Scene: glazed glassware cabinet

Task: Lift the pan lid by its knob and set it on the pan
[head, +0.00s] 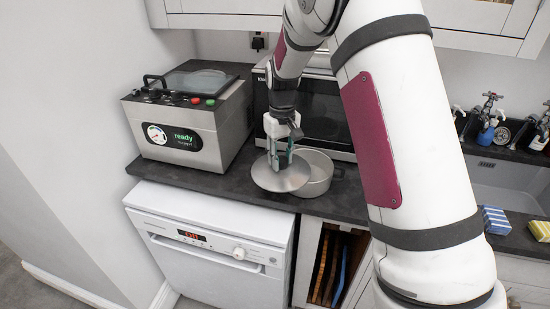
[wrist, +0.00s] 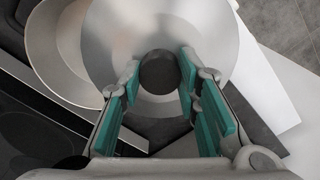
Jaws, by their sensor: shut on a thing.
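The pan lid (head: 272,181) is a round, shiny metal disc, and it fills much of the wrist view (wrist: 208,32). My gripper (head: 281,160) is above it, with teal finger pads on both sides of its dark knob (wrist: 159,72), shut on the knob. The pan (head: 322,182) is a round, pale metal pot on the dark counter, just right of the lid in the head view. In the wrist view the pan (wrist: 45,50) shows at the left, partly covered by the lid. The lid overlaps the pan's left side; its exact height is hard to tell.
A grey vacuum machine (head: 185,135) with a green display stands left on the counter (head: 228,185). A black microwave (head: 325,112) is behind the pan. A white dishwasher (head: 205,240) is below the counter's front edge. The sink and sponges (head: 495,220) are at the right.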

